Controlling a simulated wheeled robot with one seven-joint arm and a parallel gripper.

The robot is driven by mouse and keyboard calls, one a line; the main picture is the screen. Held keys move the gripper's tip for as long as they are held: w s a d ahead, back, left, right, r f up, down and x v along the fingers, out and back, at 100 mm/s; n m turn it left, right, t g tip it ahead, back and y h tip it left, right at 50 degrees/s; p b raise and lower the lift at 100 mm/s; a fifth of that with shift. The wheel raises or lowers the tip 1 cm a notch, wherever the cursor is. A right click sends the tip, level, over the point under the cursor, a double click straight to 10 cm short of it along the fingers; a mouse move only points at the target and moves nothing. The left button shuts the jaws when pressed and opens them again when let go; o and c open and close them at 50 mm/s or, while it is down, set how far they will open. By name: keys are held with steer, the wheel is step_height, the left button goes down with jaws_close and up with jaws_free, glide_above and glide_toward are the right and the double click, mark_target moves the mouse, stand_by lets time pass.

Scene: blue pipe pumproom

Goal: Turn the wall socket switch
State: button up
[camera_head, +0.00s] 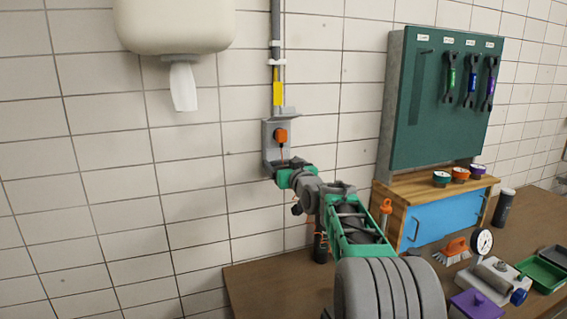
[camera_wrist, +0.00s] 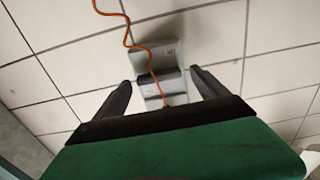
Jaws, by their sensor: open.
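The wall socket (camera_head: 268,150) is a grey box on the tiled wall, below a grey conduit. An orange part (camera_head: 281,135), plug or switch, sits in its front. My gripper (camera_head: 284,165) is at the lower part of the box, and its fingertips are hard to make out there. In the wrist view my gripper (camera_wrist: 160,77) is open, with one dark finger on each side of the grey socket (camera_wrist: 150,56). An orange cord (camera_wrist: 127,38) runs down between the fingers. Contact with the socket cannot be told. The lower part of the socket is hidden by my gripper.
A paper dispenser (camera_head: 175,25) hangs at the upper left. A green tool board (camera_head: 440,95) with wrenches stands at the right, above a wooden cabinet (camera_head: 397,222). The workbench (camera_head: 270,285) below holds a brush, a gauge and trays.

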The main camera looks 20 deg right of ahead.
steer(key=shift+c, duration=0.2)
steer(key=c, duration=1.3)
steer(key=shift+c, duration=0.2)
